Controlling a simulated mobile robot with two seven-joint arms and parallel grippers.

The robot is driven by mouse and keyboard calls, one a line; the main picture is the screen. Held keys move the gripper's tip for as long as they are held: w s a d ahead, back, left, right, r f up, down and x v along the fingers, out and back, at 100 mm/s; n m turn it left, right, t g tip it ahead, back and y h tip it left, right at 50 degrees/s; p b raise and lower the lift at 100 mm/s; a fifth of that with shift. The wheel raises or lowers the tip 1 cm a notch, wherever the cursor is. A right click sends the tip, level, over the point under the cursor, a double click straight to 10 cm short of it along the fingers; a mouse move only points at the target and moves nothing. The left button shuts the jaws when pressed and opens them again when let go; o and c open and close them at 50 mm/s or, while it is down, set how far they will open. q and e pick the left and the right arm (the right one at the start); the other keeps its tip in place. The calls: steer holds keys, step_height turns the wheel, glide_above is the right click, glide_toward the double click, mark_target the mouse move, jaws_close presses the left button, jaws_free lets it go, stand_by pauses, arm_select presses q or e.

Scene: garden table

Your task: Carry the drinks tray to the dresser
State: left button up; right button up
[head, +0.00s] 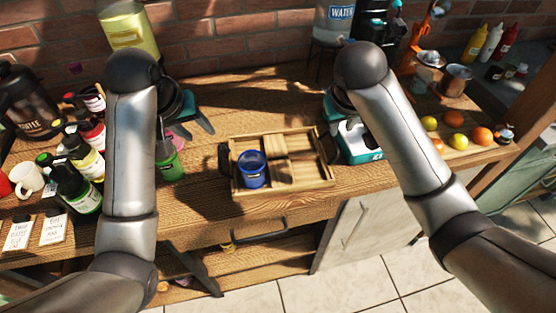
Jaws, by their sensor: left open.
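The wooden drinks tray (296,187) lies on the wooden table near its front edge, with dark handles at its left and right ends. A blue cup (252,172) stands in its left part, and flat wooden pieces (303,170) lie beside it. My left gripper (203,124), teal and dark, is open behind and left of the tray, apart from it and partly hidden by my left arm. My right gripper (331,110) is behind the tray's right end, mostly hidden by my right arm; its jaws do not show clearly. I cannot make out the dresser for certain.
A green cup (168,163) stands left of the tray; bottles (80,185) and a white mug (28,178) are further left. A white-and-teal box (360,143) stands close to the tray's right end. Fruit (458,141) lies further right. Tiled floor (345,290) shows in front.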

mark_target(219, 150)
arm_select(q)
steer(key=x, duration=1.5)
steer(key=shift+f, duration=0.15)
arm_select(e)
steer(key=x, duration=1.5)
steer(key=shift+f, duration=0.1)
arm_select(q)
steer(key=c, duration=0.5)
arm_select(e)
jaws_close()
arm_select(q)
jaws_close()
